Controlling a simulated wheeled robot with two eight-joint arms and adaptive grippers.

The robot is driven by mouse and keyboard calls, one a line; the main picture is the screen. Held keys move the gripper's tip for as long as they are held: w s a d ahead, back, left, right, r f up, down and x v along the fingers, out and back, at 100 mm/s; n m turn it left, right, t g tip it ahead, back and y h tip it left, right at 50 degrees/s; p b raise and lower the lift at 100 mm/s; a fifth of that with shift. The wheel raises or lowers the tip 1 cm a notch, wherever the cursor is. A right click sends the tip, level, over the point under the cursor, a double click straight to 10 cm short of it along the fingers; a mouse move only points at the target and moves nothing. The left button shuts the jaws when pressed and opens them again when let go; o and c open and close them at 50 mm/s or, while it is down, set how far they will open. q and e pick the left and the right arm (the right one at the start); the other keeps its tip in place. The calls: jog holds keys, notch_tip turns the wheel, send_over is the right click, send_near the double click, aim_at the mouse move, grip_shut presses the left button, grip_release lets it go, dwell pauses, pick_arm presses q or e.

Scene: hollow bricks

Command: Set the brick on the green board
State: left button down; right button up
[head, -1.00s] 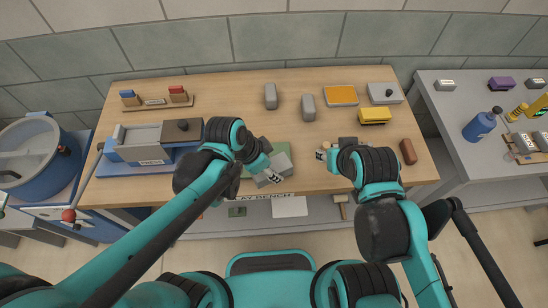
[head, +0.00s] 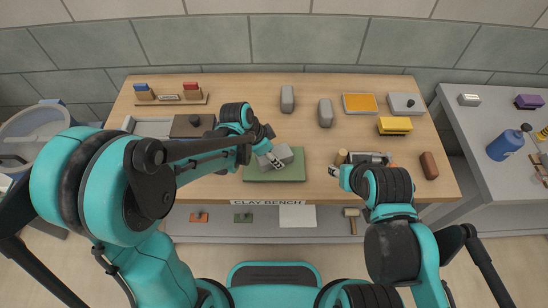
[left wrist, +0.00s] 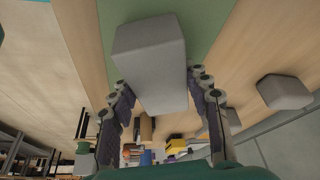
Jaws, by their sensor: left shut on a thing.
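The grey brick (head: 282,154) shows over the green board (head: 275,174) in the head view. My left gripper (head: 268,160) is shut on it. In the left wrist view the brick (left wrist: 150,60) sits between the two fingers, with the green board (left wrist: 201,22) behind it. I cannot tell whether the brick's underside touches the board. My right gripper (head: 338,171) is low over the bench, right of the board; its fingers are too small to judge.
Two more grey bricks (head: 287,98) (head: 325,112) stand behind the board.

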pick_arm(q)
jog(key=shift+f, duration=0.35)
jog(key=shift+f, duration=0.2)
jog(key=c, duration=0.7)
grip_release()
jog(key=shift+c, duration=0.2)
jog(key=shift+r, duration=0.15)
